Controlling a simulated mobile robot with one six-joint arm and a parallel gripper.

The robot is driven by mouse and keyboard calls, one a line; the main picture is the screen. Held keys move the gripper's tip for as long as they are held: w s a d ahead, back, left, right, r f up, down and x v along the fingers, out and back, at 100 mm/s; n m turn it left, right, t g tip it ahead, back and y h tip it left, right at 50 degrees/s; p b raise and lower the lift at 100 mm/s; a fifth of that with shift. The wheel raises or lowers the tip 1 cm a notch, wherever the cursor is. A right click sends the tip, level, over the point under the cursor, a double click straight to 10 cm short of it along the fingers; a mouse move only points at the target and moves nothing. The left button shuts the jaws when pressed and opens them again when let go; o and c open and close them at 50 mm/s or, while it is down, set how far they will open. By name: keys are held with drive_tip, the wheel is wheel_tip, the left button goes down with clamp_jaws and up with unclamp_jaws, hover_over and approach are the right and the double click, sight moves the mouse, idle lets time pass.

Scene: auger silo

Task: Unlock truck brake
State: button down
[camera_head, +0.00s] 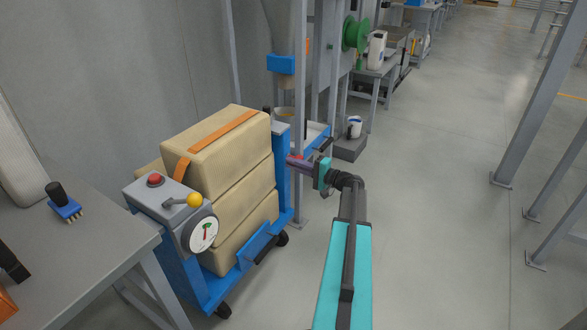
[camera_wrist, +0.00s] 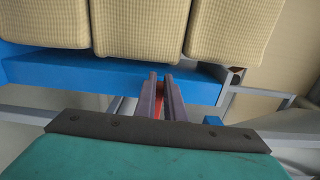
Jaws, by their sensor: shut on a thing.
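The truck is a blue wheeled cart (camera_head: 208,285) loaded with stacked beige sacks (camera_head: 228,150). My gripper (camera_head: 292,160) reaches the cart's far end beside a metal post. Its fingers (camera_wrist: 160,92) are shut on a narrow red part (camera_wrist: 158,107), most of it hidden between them. A bit of red (camera_head: 299,157) also shows at the fingers in the head view. In the wrist view the blue cart edge (camera_wrist: 65,72) and sacks (camera_wrist: 140,28) lie just beyond the fingertips. I cannot tell whether the red part is the brake or how it is set.
A grey box on the cart's near end carries a red button (camera_head: 155,180), a yellow-knobbed lever (camera_head: 194,200) and a round dial (camera_head: 204,233). A grey table (camera_head: 75,235) stands at left. Metal posts (camera_head: 300,100) rise near my gripper. The floor at right (camera_head: 440,220) is clear.

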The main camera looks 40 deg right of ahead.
drive_tip(key=shift+f, duration=0.1)
idle(0.4)
drive_tip(key=c, duration=1.8)
unclamp_jaws()
drive_tip(key=shift+c, duration=0.2)
drive_tip(key=shift+s, duration=0.15)
drive_tip(key=p+v, duration=0.3)
drive_tip(key=v, duration=1)
drive_tip(key=shift+s, duration=0.3)
